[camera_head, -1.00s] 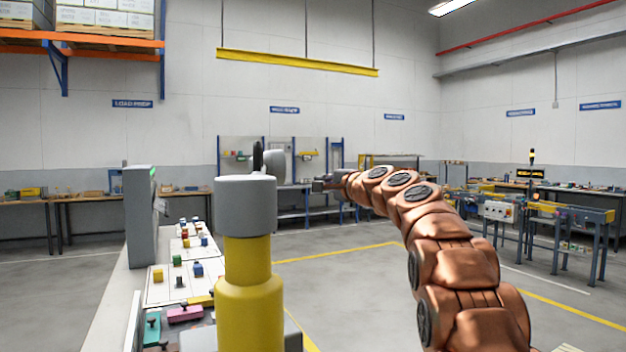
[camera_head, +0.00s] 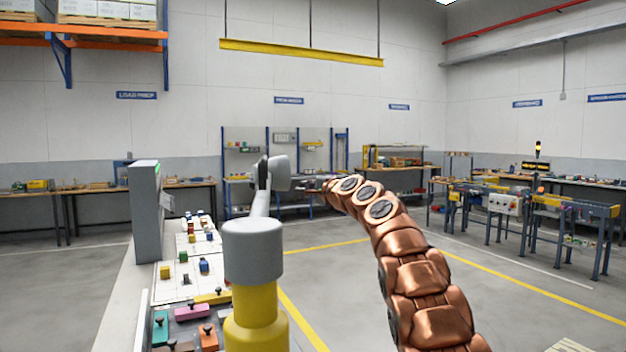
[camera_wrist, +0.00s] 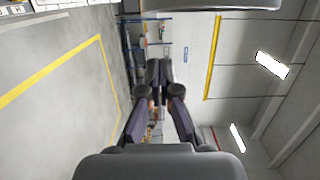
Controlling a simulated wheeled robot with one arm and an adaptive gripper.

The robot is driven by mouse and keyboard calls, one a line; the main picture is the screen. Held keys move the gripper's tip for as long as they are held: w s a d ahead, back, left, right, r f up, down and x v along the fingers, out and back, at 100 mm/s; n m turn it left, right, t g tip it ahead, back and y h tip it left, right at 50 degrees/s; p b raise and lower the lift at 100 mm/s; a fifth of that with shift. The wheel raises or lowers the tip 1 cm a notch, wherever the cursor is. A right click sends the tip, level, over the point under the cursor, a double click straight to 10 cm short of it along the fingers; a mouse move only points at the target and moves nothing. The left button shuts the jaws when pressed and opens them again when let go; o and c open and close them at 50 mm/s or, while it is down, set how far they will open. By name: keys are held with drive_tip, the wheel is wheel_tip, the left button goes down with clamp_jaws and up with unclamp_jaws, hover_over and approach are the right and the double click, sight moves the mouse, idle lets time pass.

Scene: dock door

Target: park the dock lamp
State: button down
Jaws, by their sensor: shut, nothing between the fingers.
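The dock lamp's yellow post with a grey cap (camera_head: 253,250) stands in the front middle of the head view. A pale grey arm (camera_head: 261,204) runs from the cap away from me to a grey lamp head (camera_head: 278,174) with a dark upright part on its left. My gripper (camera_head: 304,187) is just right of the lamp head in that view; I cannot tell whether they touch. In the wrist view my gripper (camera_wrist: 156,68) has its fingers together with nothing between them. A grey rounded edge (camera_wrist: 205,4) crosses the top there, possibly the lamp.
A bench on the left carries a grey upright box (camera_head: 146,215), white boards (camera_head: 182,285) and small coloured blocks. Workbenches and shelving line the back wall. A conveyor-like station (camera_head: 525,205) stands at right. The floor with yellow lines (camera_head: 330,246) is open in the middle.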

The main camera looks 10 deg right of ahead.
drive_tip(key=a, duration=0.3)
drive_tip(key=shift+s+a, duration=0.2)
drive_tip(key=shift+a, duration=0.2)
